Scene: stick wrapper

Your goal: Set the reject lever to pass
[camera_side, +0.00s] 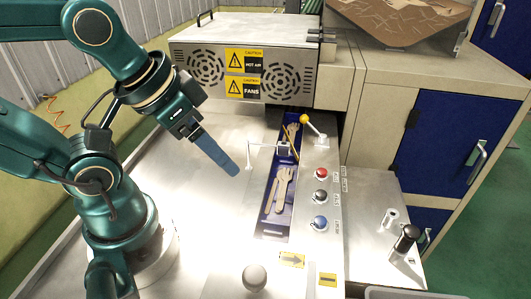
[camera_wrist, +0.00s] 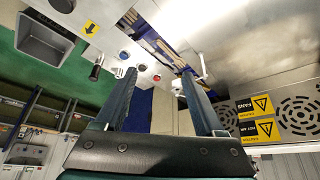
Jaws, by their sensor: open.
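A lever with a yellow ball knob (camera_side: 303,118) and a pale rod stands on the panel beside the blue channel, its knob leaning up and left. A black-handled post (camera_side: 406,237) stands on the right-hand shelf; it also shows in the wrist view (camera_wrist: 95,71). The markings are too small to tell which is the reject lever. My gripper (camera_side: 234,172) is above the metal table, left of the channel and apart from both. In the wrist view my gripper (camera_wrist: 158,74) has its two blue fingers spread, with nothing between them.
The blue channel (camera_side: 268,220) holds wooden cutlery. Red (camera_side: 321,174), black (camera_side: 320,197) and blue (camera_side: 320,222) buttons line the panel. A hot-air box (camera_side: 245,70) stands behind. A grey knob (camera_side: 254,277) is at the front. The table left of the channel is clear.

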